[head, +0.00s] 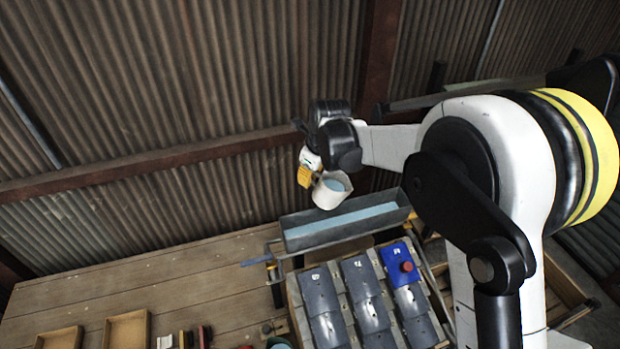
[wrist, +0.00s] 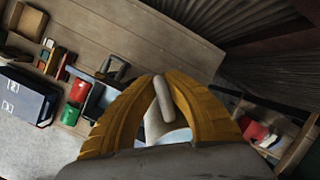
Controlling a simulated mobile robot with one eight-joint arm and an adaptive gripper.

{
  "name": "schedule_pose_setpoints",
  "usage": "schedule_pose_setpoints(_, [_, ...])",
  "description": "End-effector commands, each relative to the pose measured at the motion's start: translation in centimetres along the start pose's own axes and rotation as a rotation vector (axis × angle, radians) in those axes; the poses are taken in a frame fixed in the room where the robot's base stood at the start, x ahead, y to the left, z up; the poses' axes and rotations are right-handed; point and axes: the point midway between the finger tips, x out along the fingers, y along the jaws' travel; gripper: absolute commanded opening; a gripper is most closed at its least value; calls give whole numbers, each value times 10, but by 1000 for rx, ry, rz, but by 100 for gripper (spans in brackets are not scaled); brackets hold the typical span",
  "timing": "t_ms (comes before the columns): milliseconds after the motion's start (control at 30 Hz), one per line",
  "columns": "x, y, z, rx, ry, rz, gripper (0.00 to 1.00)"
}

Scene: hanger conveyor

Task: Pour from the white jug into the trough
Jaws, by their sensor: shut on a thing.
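The white jug (head: 325,197) is in the middle of the head view, with light blue contents showing at its mouth. My gripper (head: 307,173) has yellow fingers and is shut on the jug at its left side. In the wrist view the fingers (wrist: 160,82) close around the jug's pale handle (wrist: 163,100), and the fingers hide most of the jug. The long grey trough (head: 308,241) lies just below the jug in the head view, with a light blue strip inside. The jug appears held above the trough, apart from it. I cannot tell how far it tilts, and no stream shows.
A panel of dark grey blocks (head: 325,305) with one blue block (head: 398,255) and a red button (head: 407,267) stands in front of the trough. A wooden deck (head: 150,285) with small trays (head: 127,328) lies left. A corrugated wall (head: 200,80) rises behind.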

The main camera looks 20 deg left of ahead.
Motion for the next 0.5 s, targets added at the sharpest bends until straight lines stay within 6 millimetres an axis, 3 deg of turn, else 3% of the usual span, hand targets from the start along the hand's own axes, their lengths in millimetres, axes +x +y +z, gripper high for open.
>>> schedule_pose_setpoints(500, [-6, -1, 4, 12, -75, 5, 0])
